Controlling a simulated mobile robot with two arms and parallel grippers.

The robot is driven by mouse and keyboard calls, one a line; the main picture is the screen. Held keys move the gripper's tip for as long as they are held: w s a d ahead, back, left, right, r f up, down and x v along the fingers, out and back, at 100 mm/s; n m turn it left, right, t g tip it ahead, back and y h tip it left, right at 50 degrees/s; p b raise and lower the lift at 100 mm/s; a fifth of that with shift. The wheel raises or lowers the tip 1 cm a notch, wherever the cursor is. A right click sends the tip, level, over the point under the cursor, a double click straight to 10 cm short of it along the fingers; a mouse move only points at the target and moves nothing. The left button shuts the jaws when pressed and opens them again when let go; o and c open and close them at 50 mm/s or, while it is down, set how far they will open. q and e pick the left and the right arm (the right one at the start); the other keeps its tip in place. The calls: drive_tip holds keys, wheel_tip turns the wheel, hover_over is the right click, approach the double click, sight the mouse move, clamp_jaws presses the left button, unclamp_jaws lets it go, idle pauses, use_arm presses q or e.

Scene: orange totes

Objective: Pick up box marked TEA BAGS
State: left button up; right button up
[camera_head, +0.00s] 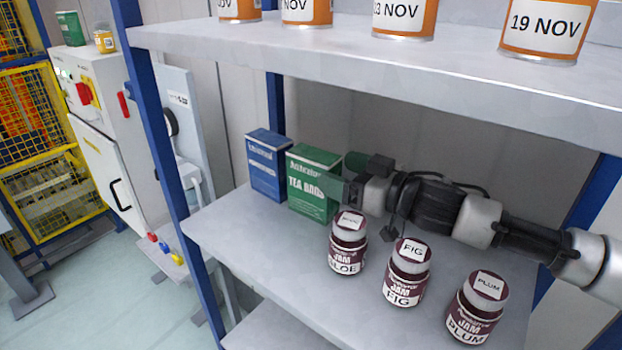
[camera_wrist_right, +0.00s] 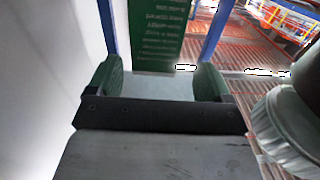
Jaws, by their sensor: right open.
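The green TEA BAGS box (camera_head: 313,184) stands upright on the middle shelf, its front label partly readable. My right gripper (camera_head: 348,178) reaches in from the right, close to the box's right side, with its fingers pointing at it. In the right wrist view the box (camera_wrist_right: 157,32) shows its side covered in small print, ahead of the two green fingers. My right gripper (camera_wrist_right: 158,84) is open there, with nothing between the fingers near the palm. I cannot tell whether a fingertip touches the box. My left gripper is not in view.
A blue box (camera_head: 266,164) stands just left of the green one. Jam jars marked SLOE (camera_head: 347,246), FIG (camera_head: 407,274) and PLUM (camera_head: 474,310) stand in front, below my right arm. The upper shelf (camera_head: 400,75) holds several orange dated cans and hangs over the boxes.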

sight(318, 160)
drive_tip(key=shift+w+a, duration=0.3)
drive_tip(key=shift+w, duration=0.05)
drive_tip(key=shift+w+a+p, duration=0.2)
drive_tip(key=shift+p, duration=0.1)
drive_tip(key=p+x, duration=0.2)
drive_tip(key=x, duration=0.2)
drive_tip(key=shift+w+r+p, duration=0.1)
drive_tip(key=shift+w+p, duration=0.05)
drive_tip(key=shift+p, duration=0.15)
drive_tip(key=shift+w+a, duration=0.2)
drive_tip(key=shift+s+d, duration=0.15)
drive_tip(key=shift+d, duration=0.05)
drive_tip(key=c, duration=0.4)
drive_tip(key=shift+a, duration=0.1)
drive_tip(key=c, duration=1)
drive_tip(key=shift+c, duration=0.3)
